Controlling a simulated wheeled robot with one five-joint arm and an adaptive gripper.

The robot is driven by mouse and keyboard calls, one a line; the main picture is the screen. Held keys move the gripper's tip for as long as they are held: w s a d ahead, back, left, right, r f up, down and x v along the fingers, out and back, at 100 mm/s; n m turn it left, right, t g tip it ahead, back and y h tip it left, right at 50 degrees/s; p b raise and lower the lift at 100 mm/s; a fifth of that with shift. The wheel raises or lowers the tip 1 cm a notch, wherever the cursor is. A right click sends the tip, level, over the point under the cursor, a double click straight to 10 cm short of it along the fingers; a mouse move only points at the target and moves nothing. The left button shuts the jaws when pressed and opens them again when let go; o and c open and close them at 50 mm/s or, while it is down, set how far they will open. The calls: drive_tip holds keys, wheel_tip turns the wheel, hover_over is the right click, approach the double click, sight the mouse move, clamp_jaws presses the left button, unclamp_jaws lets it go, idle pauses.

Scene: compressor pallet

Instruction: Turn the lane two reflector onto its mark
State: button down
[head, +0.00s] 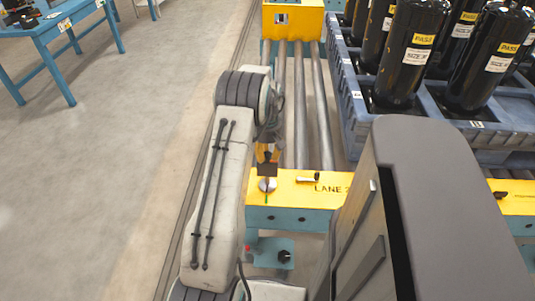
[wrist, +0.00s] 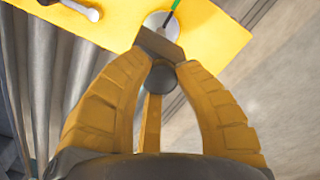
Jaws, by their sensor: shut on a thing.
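The lane two reflector (wrist: 158,44) is a dark grey block above a pale round disc (wrist: 158,21) on the yellow lane plate (wrist: 215,35). My gripper (wrist: 160,62) is shut on it, one yellow finger at each side. In the head view my gripper (head: 267,158) is over the left part of the yellow plate (head: 310,195), which reads "LANE 2". A green mark (wrist: 175,5) lies at the disc's edge, near a thin dark line on the disc. The reflector's face and its exact angle to the mark are hard to tell.
A small pale-ended lever (head: 308,179) stands right of the disc on the plate. Grey rollers (head: 300,110) run behind it. A blue crate (head: 440,125) of black cylinders (head: 410,50) is at right. A blue table (head: 55,30) stands far left; the floor (head: 110,140) between is clear.

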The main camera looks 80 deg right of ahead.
drive_tip(key=shift+a+f, duration=0.1)
drive_tip(key=shift+f, duration=0.05)
drive_tip(key=c, duration=0.9)
unclamp_jaws()
drive_tip(key=shift+o, duration=0.2)
wheel_tip(320, 180, up, 12)
idle(0.5)
